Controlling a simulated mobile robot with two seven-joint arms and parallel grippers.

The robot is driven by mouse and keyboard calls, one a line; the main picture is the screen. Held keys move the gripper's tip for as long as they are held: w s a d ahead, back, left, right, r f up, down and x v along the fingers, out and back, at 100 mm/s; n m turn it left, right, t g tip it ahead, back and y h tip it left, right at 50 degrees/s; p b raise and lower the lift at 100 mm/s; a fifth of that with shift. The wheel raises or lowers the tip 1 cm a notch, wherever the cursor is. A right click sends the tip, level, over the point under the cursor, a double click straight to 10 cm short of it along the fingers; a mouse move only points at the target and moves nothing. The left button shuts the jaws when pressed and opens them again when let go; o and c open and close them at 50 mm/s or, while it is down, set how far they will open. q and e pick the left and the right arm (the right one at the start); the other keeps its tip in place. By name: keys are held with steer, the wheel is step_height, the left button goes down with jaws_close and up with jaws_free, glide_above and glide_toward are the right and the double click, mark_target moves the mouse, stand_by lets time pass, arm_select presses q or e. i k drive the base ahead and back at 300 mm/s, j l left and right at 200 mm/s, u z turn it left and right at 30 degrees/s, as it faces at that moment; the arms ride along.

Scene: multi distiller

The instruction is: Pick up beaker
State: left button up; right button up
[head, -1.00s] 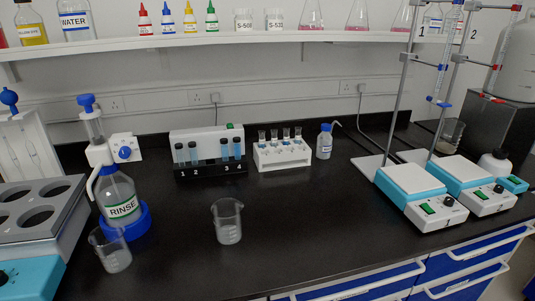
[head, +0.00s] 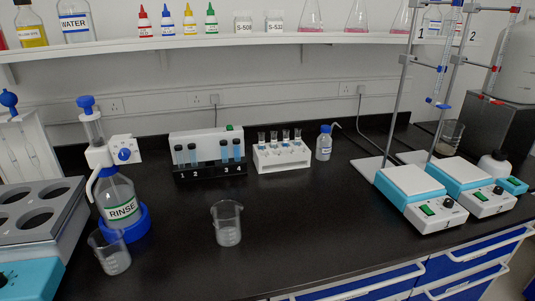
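A clear glass beaker (head: 227,224) stands upright and looks empty in the middle of the black bench. A second clear beaker (head: 111,253) stands at the front left, beside the rinse bottle's blue base. A third beaker (head: 449,134) is at the back right, behind the stands. The frames do not show which beaker is meant. Neither of my grippers is in view.
The rinse dispenser (head: 122,200) stands left. A black tube rack (head: 209,168), a white tube rack (head: 283,156) and a small bottle (head: 324,143) line the back. Two stirrers (head: 420,196) (head: 475,183) with stands are right. The bench's front middle (head: 310,225) is clear.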

mark_target(108, 243)
steer(key=j+u, duration=0.1)
steer(key=u, duration=0.25)
steer(key=j+u, duration=0.1)
steer(key=u, duration=0.65)
